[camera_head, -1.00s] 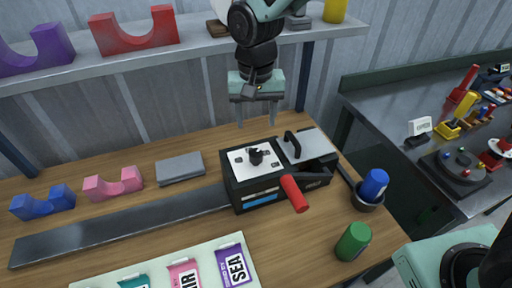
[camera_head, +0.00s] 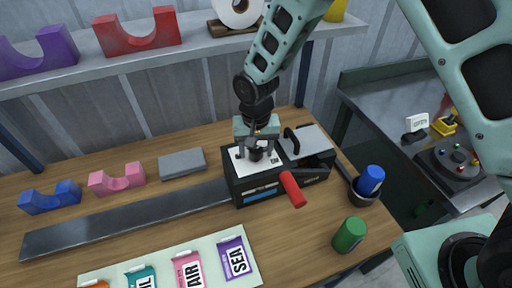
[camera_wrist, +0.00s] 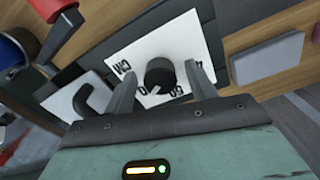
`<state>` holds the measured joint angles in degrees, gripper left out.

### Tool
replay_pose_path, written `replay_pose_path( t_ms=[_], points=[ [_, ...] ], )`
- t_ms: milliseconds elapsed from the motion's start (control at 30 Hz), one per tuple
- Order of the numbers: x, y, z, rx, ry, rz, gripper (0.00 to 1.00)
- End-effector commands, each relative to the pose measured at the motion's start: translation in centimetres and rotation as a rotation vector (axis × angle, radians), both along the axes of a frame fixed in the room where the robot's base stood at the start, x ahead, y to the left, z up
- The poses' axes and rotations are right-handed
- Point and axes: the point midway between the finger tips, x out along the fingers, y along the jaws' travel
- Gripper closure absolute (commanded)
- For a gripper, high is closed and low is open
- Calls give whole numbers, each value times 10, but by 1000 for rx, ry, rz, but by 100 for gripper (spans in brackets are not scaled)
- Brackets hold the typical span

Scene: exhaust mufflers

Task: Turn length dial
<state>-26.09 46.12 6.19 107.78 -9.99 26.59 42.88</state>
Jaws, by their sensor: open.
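The length dial (camera_wrist: 160,74) is a round black knob on a white scale plate (camera_wrist: 135,49) with numbers and "CM" printed on it. The plate is on top of a black machine (camera_head: 232,187) on the wooden table. My gripper (camera_head: 257,152) is directly above the dial, pointing down. In the wrist view my gripper (camera_wrist: 160,84) has its two fingers apart, one on each side of the dial, with gaps showing. Whether the fingertips reach down beside the knob is hard to tell. In the head view the gripper partly hides the dial.
A red handle (camera_head: 293,190) sticks out of the machine's front right. A blue cylinder (camera_head: 370,180) in a dark cup and a green cylinder (camera_head: 350,234) stand to the right. A grey block (camera_head: 182,163) and a pink cradle (camera_head: 117,180) lie left. A shelf runs above, behind.

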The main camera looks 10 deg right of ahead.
Motion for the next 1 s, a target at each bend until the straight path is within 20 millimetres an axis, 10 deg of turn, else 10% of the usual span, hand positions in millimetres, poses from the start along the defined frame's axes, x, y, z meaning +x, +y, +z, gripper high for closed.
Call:
replay_pose_path(
  t_ms=[200, 1000],
  points=[
    [0, 0, 0, 0, 0, 0, 89],
    [0, 0, 0, 0, 0, 355, 89]
  ],
)
